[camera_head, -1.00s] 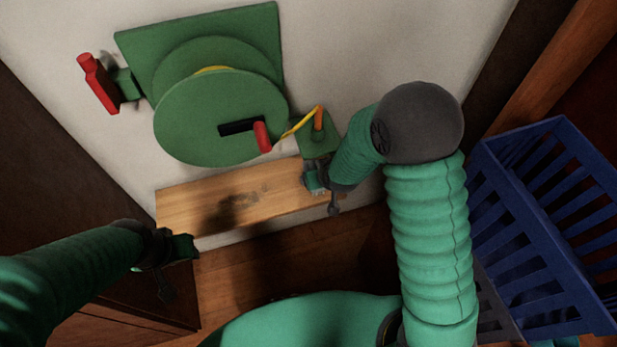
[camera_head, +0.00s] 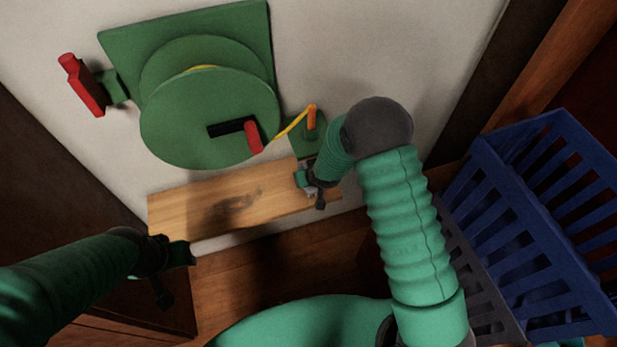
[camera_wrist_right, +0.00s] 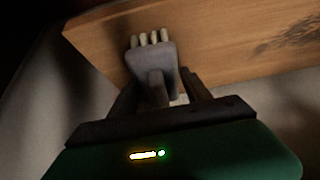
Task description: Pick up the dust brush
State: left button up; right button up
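The dust brush has a grey head and pale bristles. In the right wrist view, the brush (camera_wrist_right: 153,58) lies over the wooden board, with its short handle pointing back toward my gripper. My right gripper (camera_wrist_right: 162,78) is open, with one finger on each side of the handle and gaps showing beside it. In the head view, my right gripper (camera_head: 305,182) is at the right end of the board and mostly hides the brush (camera_head: 309,193). My left gripper (camera_head: 180,254) is near the board's left end, away from the brush; its finger opening is unclear.
The wooden board (camera_head: 225,202) runs along the pale wall. A green reel (camera_head: 205,115) with a red-handled crank is mounted above it, beside a red-handled valve (camera_head: 83,85). A yellow-orange hose end (camera_head: 311,117) hangs close to my right arm. A blue crate (camera_head: 530,225) stands at right.

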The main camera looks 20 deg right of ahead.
jog(key=shift+d, duration=0.1)
jog(key=c, duration=1.1)
jog(key=shift+r, duration=0.1)
jog(key=shift+r, duration=0.25)
jog(key=s, duration=1.2)
jog(key=s+p, duration=0.1)
jog(key=s, duration=0.5)
jog(key=shift+d, duration=0.25)
